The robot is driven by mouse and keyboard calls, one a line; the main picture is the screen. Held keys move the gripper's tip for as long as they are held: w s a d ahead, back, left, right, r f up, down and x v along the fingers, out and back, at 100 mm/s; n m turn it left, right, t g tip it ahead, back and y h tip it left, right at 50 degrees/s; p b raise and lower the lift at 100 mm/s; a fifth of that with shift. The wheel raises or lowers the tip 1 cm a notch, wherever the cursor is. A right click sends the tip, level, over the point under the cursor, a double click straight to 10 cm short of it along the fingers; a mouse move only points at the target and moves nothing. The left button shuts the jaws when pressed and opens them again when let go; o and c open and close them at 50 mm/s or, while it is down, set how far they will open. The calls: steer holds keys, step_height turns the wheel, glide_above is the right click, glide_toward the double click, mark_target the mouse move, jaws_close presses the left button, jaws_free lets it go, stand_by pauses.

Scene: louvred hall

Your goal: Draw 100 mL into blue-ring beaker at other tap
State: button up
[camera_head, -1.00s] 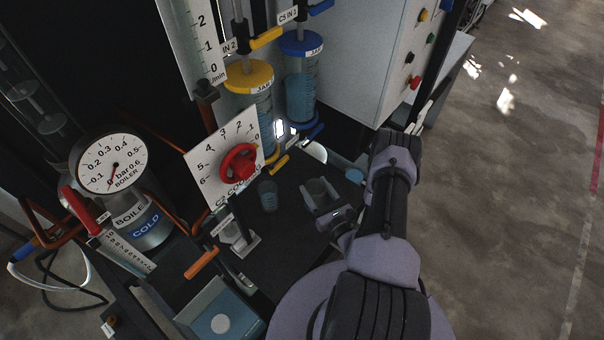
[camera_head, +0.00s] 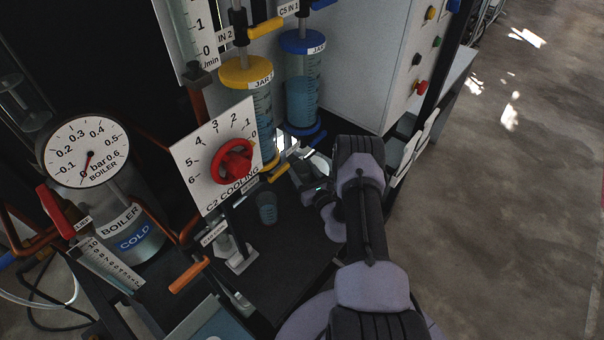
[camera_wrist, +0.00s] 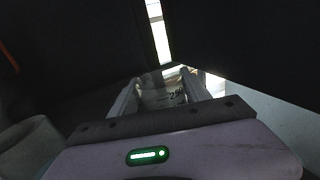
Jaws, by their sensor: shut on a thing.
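My gripper (camera_wrist: 162,88) is shut on a clear beaker (camera_wrist: 165,95) with dark graduation marks. No blue ring can be made out on it. In the head view, my gripper (camera_head: 298,168) is just right of the yellow tap (camera_head: 277,170) and below the blue tap (camera_head: 306,131), and my arm and wrist partly hide this area. The blue-capped jar (camera_head: 302,95) holds blue liquid. The yellow-capped jar (camera_head: 262,100) stands to its left. Another small beaker (camera_head: 267,208), with bluish contents, stands on the dark bench (camera_head: 280,250) left of my gripper.
The cooling dial with red knob (camera_head: 232,160) stands close left of the taps. The boiler (camera_head: 137,235) and its gauge (camera_head: 87,150) are farther left. A white cabinet (camera_head: 365,75) with buttons is behind my arm. Open floor (camera_head: 500,200) lies to the right.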

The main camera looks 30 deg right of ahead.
steer(key=shift+r, duration=0.15)
steer(key=o, duration=1.4)
steer(key=shift+r, duration=0.1)
steer(key=s+p, duration=0.1)
steer(key=s, duration=0.3)
steer(key=s+a+p, duration=0.1)
steer(key=s, duration=0.3)
steer(key=s+p, duration=0.1)
steer(key=s, duration=0.3)
steer(key=shift+a+p, duration=0.2)
steer(key=shift+p, duration=0.2)
